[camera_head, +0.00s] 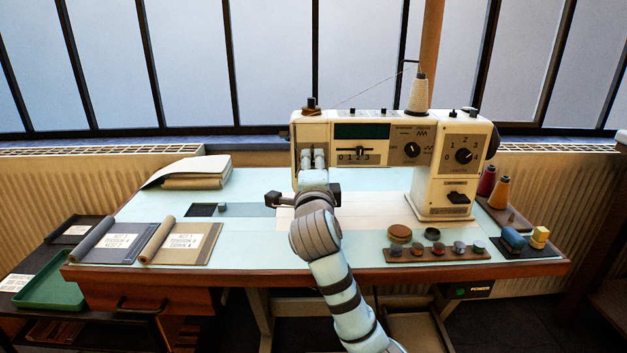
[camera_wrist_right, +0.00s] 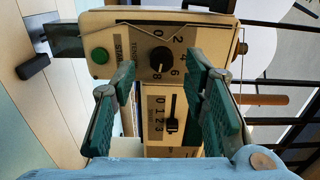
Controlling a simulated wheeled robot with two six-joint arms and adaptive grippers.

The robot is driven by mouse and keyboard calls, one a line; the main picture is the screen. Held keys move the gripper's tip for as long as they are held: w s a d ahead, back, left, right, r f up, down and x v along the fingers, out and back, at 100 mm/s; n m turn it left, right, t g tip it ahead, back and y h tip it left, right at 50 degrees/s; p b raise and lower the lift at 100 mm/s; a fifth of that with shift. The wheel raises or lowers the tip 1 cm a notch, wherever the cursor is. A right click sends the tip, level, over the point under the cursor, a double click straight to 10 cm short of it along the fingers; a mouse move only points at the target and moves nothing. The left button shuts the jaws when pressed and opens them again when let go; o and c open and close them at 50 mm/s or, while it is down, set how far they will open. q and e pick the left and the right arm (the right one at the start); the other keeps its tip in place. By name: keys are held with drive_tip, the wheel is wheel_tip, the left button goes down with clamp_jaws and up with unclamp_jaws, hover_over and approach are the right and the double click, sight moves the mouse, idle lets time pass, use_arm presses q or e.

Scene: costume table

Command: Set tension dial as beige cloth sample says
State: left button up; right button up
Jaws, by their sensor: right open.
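The tension dial (camera_wrist_right: 161,60) is a black round knob on the left end of the cream sewing machine (camera_head: 440,172). Its scale runs from 0 to 8; I cannot read its pointer surely. In the head view my arm hides the dial. My right gripper (camera_wrist_right: 160,85) is open, its teal fingers apart on either side of the dial in the wrist view, not visibly touching it. In the head view the right gripper (camera_head: 313,160) is in front of the machine's left end. The beige cloth sample (camera_head: 205,254) lies left on the table; its label (camera_head: 183,241) names tension, but its digits are too small to read surely.
A grey cloth sample (camera_head: 108,254) with its own label lies left of the beige one. Bobbins in a wooden rack (camera_head: 437,254) and thread spools stand at the right.

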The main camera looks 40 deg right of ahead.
drive_tip(key=v, duration=0.9)
drive_tip(key=shift+s+a, duration=0.2)
